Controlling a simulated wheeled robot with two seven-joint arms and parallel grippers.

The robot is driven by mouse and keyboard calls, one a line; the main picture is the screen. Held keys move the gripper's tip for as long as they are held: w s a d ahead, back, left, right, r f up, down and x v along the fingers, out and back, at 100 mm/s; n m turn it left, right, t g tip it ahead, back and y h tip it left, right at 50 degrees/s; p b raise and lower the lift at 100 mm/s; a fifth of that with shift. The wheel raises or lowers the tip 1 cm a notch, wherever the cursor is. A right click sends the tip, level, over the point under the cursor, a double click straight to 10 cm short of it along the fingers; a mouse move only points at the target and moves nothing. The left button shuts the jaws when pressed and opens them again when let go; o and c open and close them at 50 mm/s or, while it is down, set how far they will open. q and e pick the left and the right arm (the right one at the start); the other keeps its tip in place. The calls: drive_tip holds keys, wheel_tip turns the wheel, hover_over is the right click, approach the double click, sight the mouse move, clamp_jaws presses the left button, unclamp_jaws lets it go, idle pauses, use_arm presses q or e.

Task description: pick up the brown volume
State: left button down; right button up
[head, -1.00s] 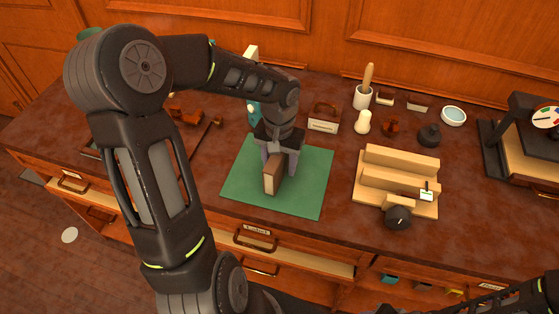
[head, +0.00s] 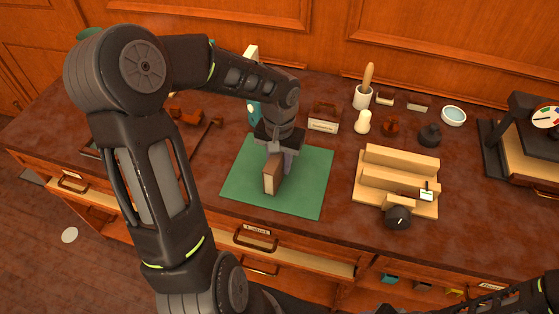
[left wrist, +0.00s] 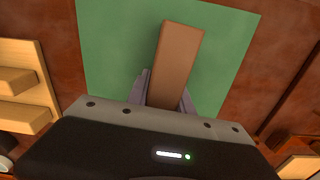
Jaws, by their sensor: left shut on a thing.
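The brown volume (head: 271,178) stands upright on the green mat (head: 308,178), with its pale page edge facing the front. My left gripper (head: 279,158) is above the mat, shut on the volume from over its top. In the left wrist view the volume (left wrist: 177,58) shows as a brown strip between the two grey fingers (left wrist: 165,92), over the green mat (left wrist: 112,45). I cannot tell whether its lower edge touches the mat. My right gripper does not show; only part of my right arm is at the lower right corner.
A stepped wooden stand (head: 398,180) with a dark knob (head: 398,217) is to the right of the mat. A dark press (head: 520,140) is at the far right. An open drawer (head: 290,255) juts out in front.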

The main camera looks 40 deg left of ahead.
use_arm(q)
drive_tip(key=shift+r, duration=0.1)
wheel_tip(320, 180, up, 10)
drive_tip(key=shift+f+b, duration=0.1)
drive_tip(key=shift+b, duration=0.45)
idle(0.6)
